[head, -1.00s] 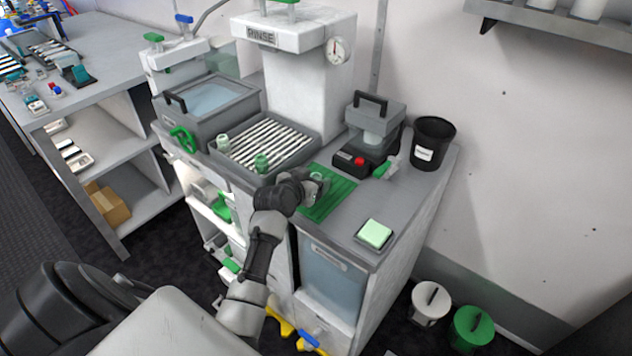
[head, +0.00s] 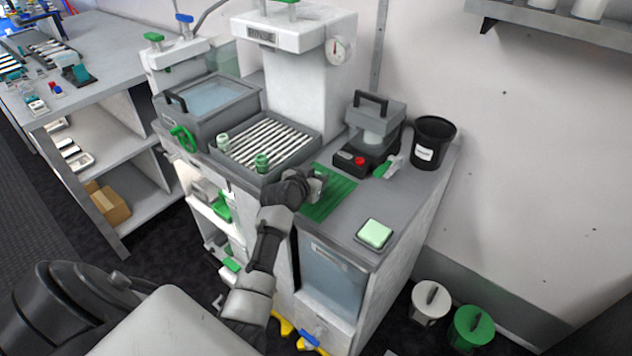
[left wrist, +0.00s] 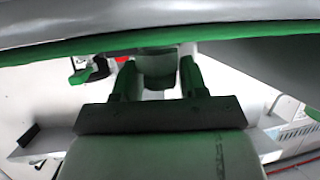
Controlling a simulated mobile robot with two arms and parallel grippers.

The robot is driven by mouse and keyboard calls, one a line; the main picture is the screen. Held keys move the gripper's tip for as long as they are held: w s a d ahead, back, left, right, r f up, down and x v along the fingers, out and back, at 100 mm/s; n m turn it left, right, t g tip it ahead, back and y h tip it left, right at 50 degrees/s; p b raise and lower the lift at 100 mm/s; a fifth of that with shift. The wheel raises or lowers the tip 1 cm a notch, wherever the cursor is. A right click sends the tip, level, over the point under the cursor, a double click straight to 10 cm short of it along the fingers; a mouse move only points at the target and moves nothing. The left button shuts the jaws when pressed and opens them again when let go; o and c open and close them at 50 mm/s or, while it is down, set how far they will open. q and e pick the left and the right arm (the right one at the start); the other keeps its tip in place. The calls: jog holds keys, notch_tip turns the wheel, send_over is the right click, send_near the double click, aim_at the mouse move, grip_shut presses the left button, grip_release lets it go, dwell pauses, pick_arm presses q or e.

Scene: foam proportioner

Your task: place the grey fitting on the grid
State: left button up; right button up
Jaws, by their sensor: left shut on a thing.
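My left gripper (head: 318,183) is low over the green ribbed mat (head: 335,203) on the counter, at the mat's rear left part. In the left wrist view its two fingers (left wrist: 158,80) are shut on a grey, rounded piece, the grey fitting (left wrist: 157,65). In the head view the gripper largely hides the fitting, and I cannot tell whether it touches the mat. The grid (head: 285,143), a rack of pale bars in a dark grey tray, lies just behind and left of the gripper. My right gripper is not in view.
A grey device with a red button (head: 360,161) and a black bin (head: 432,143) stand to the right. A white column (head: 300,75) rises behind the grid.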

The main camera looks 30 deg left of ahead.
pick_arm(q)
jog(key=shift+r, duration=0.1)
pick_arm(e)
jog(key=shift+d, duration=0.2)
pick_arm(q)
jog(key=shift+r, duration=0.65)
notch_tip(320, 180, up, 3)
jog(key=shift+r, duration=0.1)
jog(key=d+r+b, duration=0.1)
jog(key=d+r, duration=0.5)
jog(key=d, duration=0.6)
jog(key=s+d+f, duration=0.1)
jog(key=s+d, duration=0.2)
jog(key=s, duration=0.8)
jog(key=s+d+f+m+h, duration=0.1)
jog(key=s+d+f, duration=0.1)
jog(key=s, duration=1)
jog(key=shift+d+f, duration=0.25)
jog(key=shift+d, duration=0.6)
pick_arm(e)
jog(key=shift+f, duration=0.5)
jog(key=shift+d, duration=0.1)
